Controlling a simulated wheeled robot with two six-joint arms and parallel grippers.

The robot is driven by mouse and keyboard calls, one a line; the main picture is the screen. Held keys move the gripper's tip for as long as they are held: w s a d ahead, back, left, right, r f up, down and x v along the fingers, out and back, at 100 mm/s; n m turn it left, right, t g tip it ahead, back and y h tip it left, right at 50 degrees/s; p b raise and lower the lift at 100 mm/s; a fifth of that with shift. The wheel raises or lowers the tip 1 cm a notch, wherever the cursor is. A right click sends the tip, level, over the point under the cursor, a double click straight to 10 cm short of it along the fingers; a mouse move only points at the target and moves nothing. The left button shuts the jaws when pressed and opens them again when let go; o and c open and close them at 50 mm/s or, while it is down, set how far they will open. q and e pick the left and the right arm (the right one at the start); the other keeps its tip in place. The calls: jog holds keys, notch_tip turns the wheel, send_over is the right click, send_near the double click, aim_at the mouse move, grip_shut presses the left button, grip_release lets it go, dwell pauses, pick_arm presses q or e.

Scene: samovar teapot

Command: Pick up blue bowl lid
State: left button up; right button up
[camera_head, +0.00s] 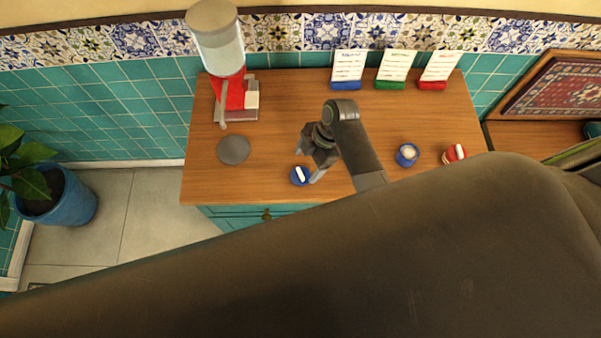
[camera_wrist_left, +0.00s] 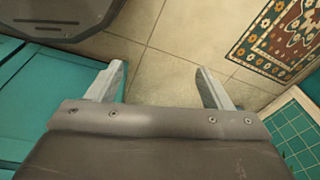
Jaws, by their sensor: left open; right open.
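The blue bowl lid (camera_head: 300,175) lies on the wooden counter near its front edge, with a white handle on top. My right gripper (camera_head: 308,166) is at the lid, with its fingers pointing down and apart around or just above it. I cannot tell whether the fingers touch it. An open blue bowl (camera_head: 407,155) with pale contents stands to the right on the counter. My left gripper (camera_wrist_left: 160,85) is open and empty above the floor in the left wrist view. It does not show clearly in the head view.
A red dispenser (camera_head: 230,92) and a dark round disc (camera_head: 233,150) are on the left of the counter (camera_head: 275,105). A red-lidded bowl (camera_head: 455,154) is at right. Several cards in coloured holders (camera_head: 347,70) stand at the back. A potted plant (camera_head: 60,200) is on the floor.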

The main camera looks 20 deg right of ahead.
aim_at(301, 173)
jog(key=shift+s+a+f, duration=0.1)
jog(key=shift+a+f, duration=0.1)
jog(key=shift+f, duration=0.15)
jog(key=p+x, duration=0.1)
jog(key=x, duration=0.2)
jog(key=shift+s+a+f, duration=0.1)
jog(key=shift+f, duration=0.3)
pick_arm(q)
jog(key=shift+s+a+r, duration=0.1)
jog(key=shift+s+r, duration=0.55)
jog(key=shift+s, duration=0.15)
jog(key=shift+w, duration=0.1)
pick_arm(e)
jog(key=shift+c, duration=0.2)
jog(key=c, duration=1)
